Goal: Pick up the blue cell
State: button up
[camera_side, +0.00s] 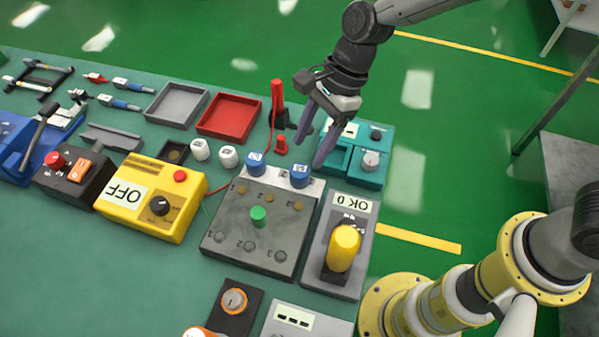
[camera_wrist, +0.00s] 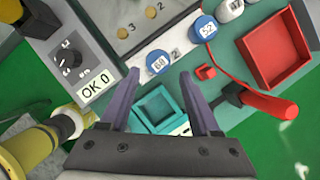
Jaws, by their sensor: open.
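Two blue cells stand upright on a pale strip at the back of the grey fixture block (camera_side: 230,235). One blue cell (camera_side: 299,176) is at the right, nearer my gripper; the other blue cell (camera_side: 256,162) is to its left. In the wrist view, one blue cell (camera_wrist: 158,65) sits just beyond the gap between my fingers, and the other blue cell (camera_wrist: 207,31) is farther to the upper right. Both have white number labels. My gripper (camera_side: 308,151) is open and empty, above and behind the right cell; its purple fingers also show in the wrist view (camera_wrist: 159,77).
Two white cells (camera_side: 200,149) (camera_side: 228,157) stand left of the blue ones. A teal device (camera_side: 371,178) lies right of my gripper.

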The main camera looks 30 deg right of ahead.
aim_at(300, 169)
jog(key=shift+x, duration=3.35)
jog(key=shift+s, duration=0.15)
jog(key=shift+c, duration=0.2)
grip_shut()
